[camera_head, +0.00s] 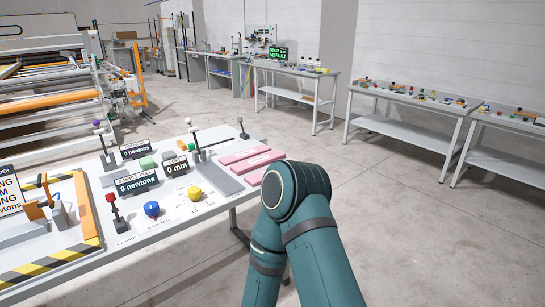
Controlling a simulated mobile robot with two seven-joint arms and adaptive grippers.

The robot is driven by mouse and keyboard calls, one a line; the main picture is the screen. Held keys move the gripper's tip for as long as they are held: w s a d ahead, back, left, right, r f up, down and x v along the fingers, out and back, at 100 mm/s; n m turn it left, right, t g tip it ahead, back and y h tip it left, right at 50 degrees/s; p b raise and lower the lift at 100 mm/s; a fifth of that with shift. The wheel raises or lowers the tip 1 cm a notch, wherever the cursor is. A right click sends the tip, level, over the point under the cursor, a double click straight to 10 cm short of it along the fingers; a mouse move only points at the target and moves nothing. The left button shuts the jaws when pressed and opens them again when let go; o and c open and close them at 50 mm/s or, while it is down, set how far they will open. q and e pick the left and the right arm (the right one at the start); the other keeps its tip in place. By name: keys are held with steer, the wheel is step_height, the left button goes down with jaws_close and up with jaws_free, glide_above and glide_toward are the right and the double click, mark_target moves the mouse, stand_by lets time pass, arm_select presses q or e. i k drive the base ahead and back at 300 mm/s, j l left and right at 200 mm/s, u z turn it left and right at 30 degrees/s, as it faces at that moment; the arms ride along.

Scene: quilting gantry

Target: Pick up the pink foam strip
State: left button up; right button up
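One strip (240,155) is further left, beside a grey plate. The other strip (264,163) lies closer to the table's right edge, next to my teal arm in the picture. The arm comes in from the bottom and its bent joint is just right of and in front of the strips. Neither of my grippers shows in this view, so I cannot see either one's position or hold.
The near table (180,215) also carries a blue knob (152,209), a yellow knob (194,193), a red-topped lever (111,199), upright posts and small displays. Striped edging (50,262) borders a fixture at left. Open floor separates it from the back tables (410,95).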

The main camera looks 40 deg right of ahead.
mark_target(233, 158)
steer(key=i+l+z, duration=0.85)
steer(key=i, duration=0.3)
